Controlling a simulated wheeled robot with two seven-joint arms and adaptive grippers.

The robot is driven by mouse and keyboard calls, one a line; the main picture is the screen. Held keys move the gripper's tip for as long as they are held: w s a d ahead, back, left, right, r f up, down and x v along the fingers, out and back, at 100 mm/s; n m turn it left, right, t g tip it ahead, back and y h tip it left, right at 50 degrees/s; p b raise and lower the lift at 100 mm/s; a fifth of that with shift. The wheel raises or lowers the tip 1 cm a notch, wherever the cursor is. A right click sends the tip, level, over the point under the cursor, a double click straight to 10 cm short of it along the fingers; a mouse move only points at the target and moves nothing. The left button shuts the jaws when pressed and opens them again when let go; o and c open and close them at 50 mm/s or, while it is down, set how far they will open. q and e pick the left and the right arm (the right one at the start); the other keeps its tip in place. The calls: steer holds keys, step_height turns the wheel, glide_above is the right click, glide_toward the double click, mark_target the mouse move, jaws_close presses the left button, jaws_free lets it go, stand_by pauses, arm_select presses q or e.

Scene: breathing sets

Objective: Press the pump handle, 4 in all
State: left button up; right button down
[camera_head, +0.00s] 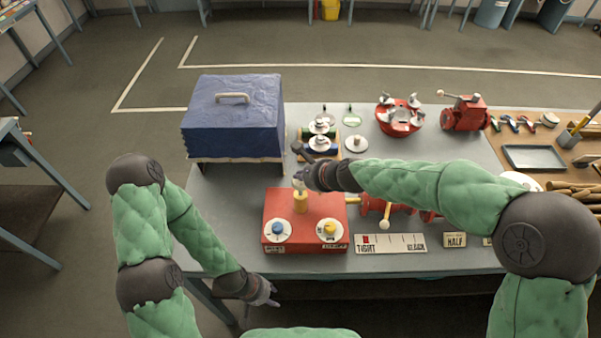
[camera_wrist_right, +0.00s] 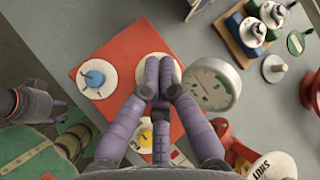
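A red box (camera_head: 275,208) stands near the front of the table, with an upright yellow post (camera_head: 301,204) on top. A blue knob (camera_head: 278,228) and a yellow knob (camera_head: 330,229) sit on white discs at its front corners. My right gripper (camera_head: 300,182) is at the post's upper end. In the right wrist view its fingers (camera_wrist_right: 158,88) are together over a pale round disc (camera_wrist_right: 174,68); they hide what is under their tips, so contact is unclear. My left gripper (camera_head: 268,295) hangs low before the table's front edge; its finger opening is unclear.
A round gauge (camera_wrist_right: 214,85) stands close beside my right fingers. A blue covered box (camera_head: 235,120) is at the back left. A marked scale card (camera_head: 391,244) lies at the front. Red apparatus (camera_head: 400,120) and a grey tray (camera_head: 534,158) are farther right.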

arm_select(q)
steer(key=shift+r+p, duration=1.15)
steer(key=shift+r, duration=0.15)
arm_select(e)
steer(key=shift+r, duration=1.3)
arm_select(q)
step_height(320, 180, up, 5)
steer(key=p, duration=0.5)
arm_select(e)
step_height(320, 180, up, 5)
steer(key=shift+r, duration=0.1)
arm_select(q)
jaws_close()
